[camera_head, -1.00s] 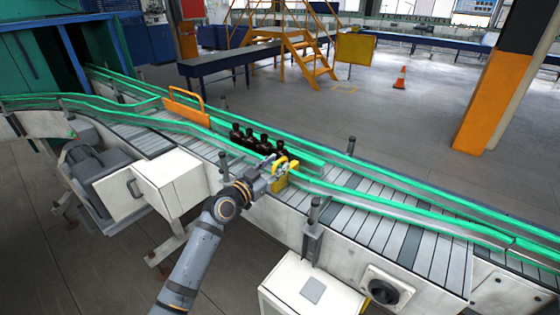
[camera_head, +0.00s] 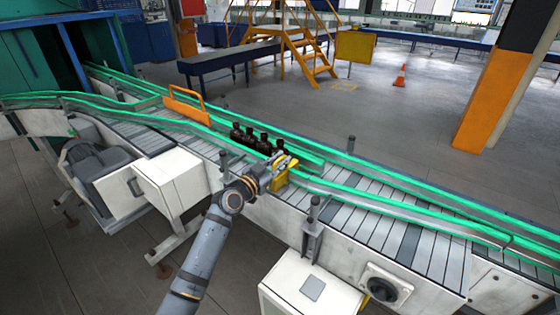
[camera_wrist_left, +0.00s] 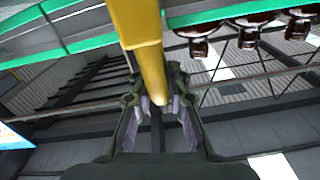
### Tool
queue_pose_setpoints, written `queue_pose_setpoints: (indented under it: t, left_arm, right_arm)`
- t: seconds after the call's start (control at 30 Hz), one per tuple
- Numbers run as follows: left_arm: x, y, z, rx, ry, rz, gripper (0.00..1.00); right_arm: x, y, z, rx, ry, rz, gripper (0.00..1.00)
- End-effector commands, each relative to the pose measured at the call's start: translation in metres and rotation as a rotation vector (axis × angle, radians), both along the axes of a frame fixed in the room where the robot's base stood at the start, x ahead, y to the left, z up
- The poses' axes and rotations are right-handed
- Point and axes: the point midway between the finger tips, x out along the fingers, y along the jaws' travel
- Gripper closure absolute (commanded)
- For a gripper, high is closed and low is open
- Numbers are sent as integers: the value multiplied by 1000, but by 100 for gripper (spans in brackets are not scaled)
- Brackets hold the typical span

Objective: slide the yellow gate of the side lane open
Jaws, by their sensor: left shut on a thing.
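The yellow gate (camera_head: 281,184) stands at the near side of the conveyor, beside the green rail, in the middle of the head view. My left gripper (camera_head: 284,163) is at its top and partly covers it. In the left wrist view a yellow bar (camera_wrist_left: 145,45) of the gate runs down between the two fingers of my left gripper (camera_wrist_left: 160,108), which is shut on it. Several dark amber bottles (camera_head: 250,138) stand in a row on the conveyor just behind the gate. Their necks (camera_wrist_left: 248,38) show at the upper right of the wrist view. My right gripper is not in view.
An orange gate-like frame (camera_head: 186,104) stands farther left across the conveyor. Green guide rails (camera_head: 385,199) border the lanes. The slatted belt (camera_head: 400,240) to the right is empty. A white box (camera_head: 172,184) and a post (camera_head: 313,222) stick out on the near side.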

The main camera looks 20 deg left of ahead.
Motion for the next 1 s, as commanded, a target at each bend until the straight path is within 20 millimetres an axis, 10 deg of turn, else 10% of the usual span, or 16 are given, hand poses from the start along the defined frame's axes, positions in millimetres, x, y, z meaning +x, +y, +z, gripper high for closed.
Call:
queue_pose_setpoints:
  t: [0.5,0.83,0.87,1.0]
  left_arm:
    - [-59,23,0,8,-4,3,100]
    - [-62,23,1,3,-3,2,100]
    - [-62,23,1,3,-3,2,81]
    - [-62,23,0,2,-2,1,63]
  right_arm:
    - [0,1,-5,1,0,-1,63]
    - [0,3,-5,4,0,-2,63]
    - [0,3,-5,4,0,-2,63]
    - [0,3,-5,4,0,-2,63]
